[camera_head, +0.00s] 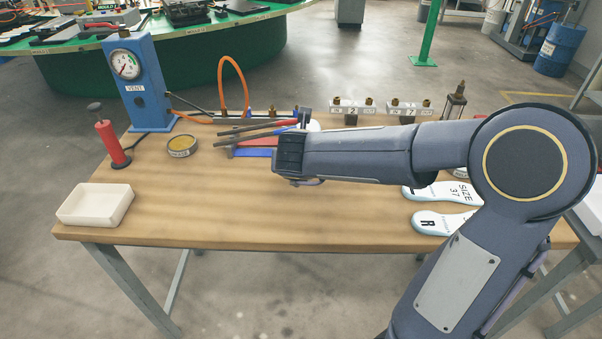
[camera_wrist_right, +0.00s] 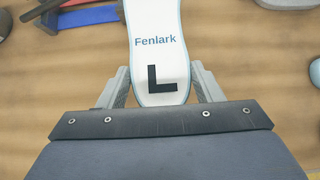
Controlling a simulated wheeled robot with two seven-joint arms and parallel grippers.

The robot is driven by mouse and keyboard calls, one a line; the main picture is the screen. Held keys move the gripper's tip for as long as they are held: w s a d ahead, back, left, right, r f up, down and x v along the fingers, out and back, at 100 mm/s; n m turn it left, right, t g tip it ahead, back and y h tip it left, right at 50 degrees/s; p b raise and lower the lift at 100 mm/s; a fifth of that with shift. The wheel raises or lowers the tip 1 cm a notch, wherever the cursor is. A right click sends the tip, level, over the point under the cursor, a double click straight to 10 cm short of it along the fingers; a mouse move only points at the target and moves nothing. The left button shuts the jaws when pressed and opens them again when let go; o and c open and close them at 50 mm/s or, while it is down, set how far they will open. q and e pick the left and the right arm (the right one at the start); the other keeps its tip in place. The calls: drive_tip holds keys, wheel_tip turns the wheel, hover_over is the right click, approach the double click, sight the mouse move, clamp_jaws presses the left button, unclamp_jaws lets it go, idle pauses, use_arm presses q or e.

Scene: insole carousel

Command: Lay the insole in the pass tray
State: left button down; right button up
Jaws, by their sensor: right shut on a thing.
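A white insole with a pale blue edge (camera_wrist_right: 157,55), marked "Fenlark" and "L", lies between the two fingers of my right gripper (camera_wrist_right: 161,86). The gripper is shut on it near the end with the "L". The insole's far end is cut off by the top of the wrist view. A white, empty, open tray (camera_head: 72,207) stands at the table's left front corner, well left of my right arm's end. No pass label shows on it. My left gripper is not in view.
Two insoles lie on the wooden table (camera_head: 230,215) at right: one marked "SIZE 37" (camera_head: 440,193), one marked "R" (camera_head: 446,223). A red hand tool (camera_head: 112,143), a round tin (camera_head: 182,146) and a blue gauge stand (camera_head: 147,90) stand at left. The front middle is clear.

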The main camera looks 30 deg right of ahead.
wheel_tip(320, 180, up, 3)
drive_tip(key=shift+r+p, duration=0.15)
drive_tip(key=shift+p, duration=0.15)
drive_tip(key=shift+r, duration=0.2)
drive_tip(key=shift+r+p, duration=0.75)
drive_tip(key=shift+p, duration=0.25)
